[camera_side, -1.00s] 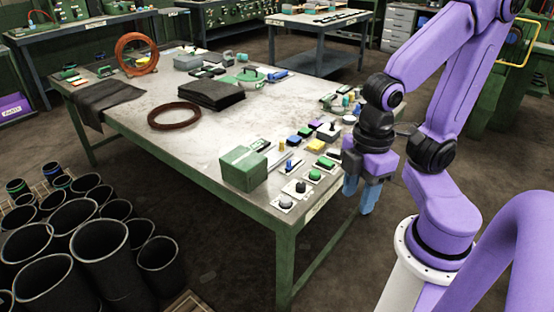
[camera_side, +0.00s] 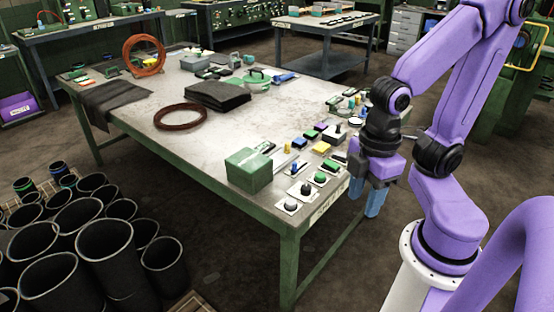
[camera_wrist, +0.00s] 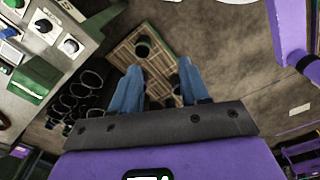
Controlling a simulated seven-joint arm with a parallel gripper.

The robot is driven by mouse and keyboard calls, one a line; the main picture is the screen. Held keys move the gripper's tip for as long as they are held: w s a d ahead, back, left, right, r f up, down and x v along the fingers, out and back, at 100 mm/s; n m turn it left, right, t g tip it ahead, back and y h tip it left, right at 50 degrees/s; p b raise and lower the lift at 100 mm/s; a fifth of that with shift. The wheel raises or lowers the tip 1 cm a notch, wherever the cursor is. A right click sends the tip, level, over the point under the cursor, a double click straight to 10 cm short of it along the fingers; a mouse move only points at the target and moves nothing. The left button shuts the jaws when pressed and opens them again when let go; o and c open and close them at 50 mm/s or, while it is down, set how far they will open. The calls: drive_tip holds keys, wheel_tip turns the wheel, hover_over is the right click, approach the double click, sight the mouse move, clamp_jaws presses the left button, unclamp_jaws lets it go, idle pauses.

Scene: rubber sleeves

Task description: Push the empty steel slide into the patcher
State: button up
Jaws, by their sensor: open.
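The patcher appears to be the green box (camera_side: 248,170) at the table's near corner. A pale flat piece, probably the steel slide (camera_side: 283,163), sticks out at its right side; whether it is empty is too small to tell. My gripper (camera_side: 367,203) hangs beyond the table's right edge, pointing down, apart from both. Its two blue fingers are open with nothing between them. The wrist view shows the open fingers (camera_wrist: 159,75) over the floor; the slide cannot be made out there.
Knobs and buttons on small plates, such as a green button (camera_side: 321,177), line the table's right edge. A brown ring (camera_side: 181,117) and dark sheets (camera_side: 218,96) lie farther back. The table's middle is mostly clear.

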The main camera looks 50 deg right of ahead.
drive_tip(key=shift+o, duration=0.2)
drive_tip(key=w+a+m+t, duration=0.1)
drive_tip(key=w+m, duration=0.3)
drive_tip(key=w, duration=0.7)
drive_tip(key=m+t+h, duration=0.2)
drive_tip(key=m+t, duration=0.1)
drive_tip(key=m, duration=1)
hover_over(288, 143)
drive_tip(key=s+a, duration=0.2)
drive_tip(key=s, duration=0.4)
wheel_tip(288, 143, down, 7)
drive_tip(key=x, duration=1.6)
drive_tip(key=shift+w+a+f, duration=0.1)
drive_tip(key=shift+w+f, duration=0.15)
drive_tip(key=shift+w, duration=0.05)
